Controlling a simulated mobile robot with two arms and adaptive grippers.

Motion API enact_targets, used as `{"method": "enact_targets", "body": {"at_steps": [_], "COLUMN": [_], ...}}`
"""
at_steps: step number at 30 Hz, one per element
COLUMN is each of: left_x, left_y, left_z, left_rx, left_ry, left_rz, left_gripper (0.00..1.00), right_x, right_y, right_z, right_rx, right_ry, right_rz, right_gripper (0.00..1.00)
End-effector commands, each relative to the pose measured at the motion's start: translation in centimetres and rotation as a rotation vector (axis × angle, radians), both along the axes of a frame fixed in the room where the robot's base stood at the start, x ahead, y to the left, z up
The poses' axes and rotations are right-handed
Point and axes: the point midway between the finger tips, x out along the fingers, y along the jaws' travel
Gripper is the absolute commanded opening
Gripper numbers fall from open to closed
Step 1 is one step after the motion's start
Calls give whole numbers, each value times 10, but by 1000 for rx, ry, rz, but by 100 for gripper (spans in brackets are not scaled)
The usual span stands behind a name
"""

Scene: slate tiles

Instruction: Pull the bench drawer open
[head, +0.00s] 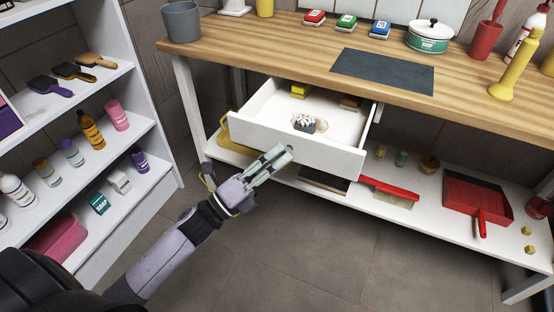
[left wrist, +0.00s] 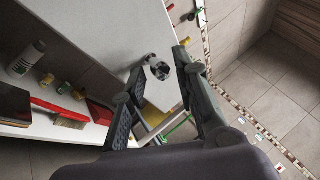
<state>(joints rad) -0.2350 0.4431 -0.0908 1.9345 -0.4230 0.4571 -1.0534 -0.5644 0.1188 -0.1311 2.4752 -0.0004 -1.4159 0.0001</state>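The white bench drawer (head: 335,157) stands pulled out from under the wooden bench top, and its inside shows in the head view. A small dark-and-white item (head: 308,124) and a yellow item (head: 299,90) lie in it. My left gripper (head: 287,152) is just in front of the drawer front, at its lower middle. In the left wrist view my left gripper (left wrist: 160,62) has its fingers apart, with a small white-and-black thing showing between them that I cannot identify. No handle is clearly visible in the head view. My right gripper is not in view.
A lower shelf under the drawer holds a red brush (head: 390,190) and a red dustpan (head: 477,196). A white shelf unit (head: 150,150) with bottles stands at the left. The tiled floor (head: 320,260) in front is clear.

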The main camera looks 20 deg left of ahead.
Motion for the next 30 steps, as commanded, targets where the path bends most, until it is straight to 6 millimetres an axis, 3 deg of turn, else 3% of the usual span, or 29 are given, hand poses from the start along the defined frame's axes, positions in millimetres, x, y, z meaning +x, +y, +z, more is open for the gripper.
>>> {"method": "enact_targets", "body": {"at_steps": [14, 30], "left_x": [-5, -83], "left_y": [3, 55], "left_z": [-3, -38], "left_rx": [-2, 0], "left_ry": [2, 3], "left_rz": [1, 2], "left_gripper": [36, 36], "right_x": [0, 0], "right_y": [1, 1], "right_z": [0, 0], "right_rx": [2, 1], "right_ry": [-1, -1], "right_rz": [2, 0], "right_gripper": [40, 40]}}
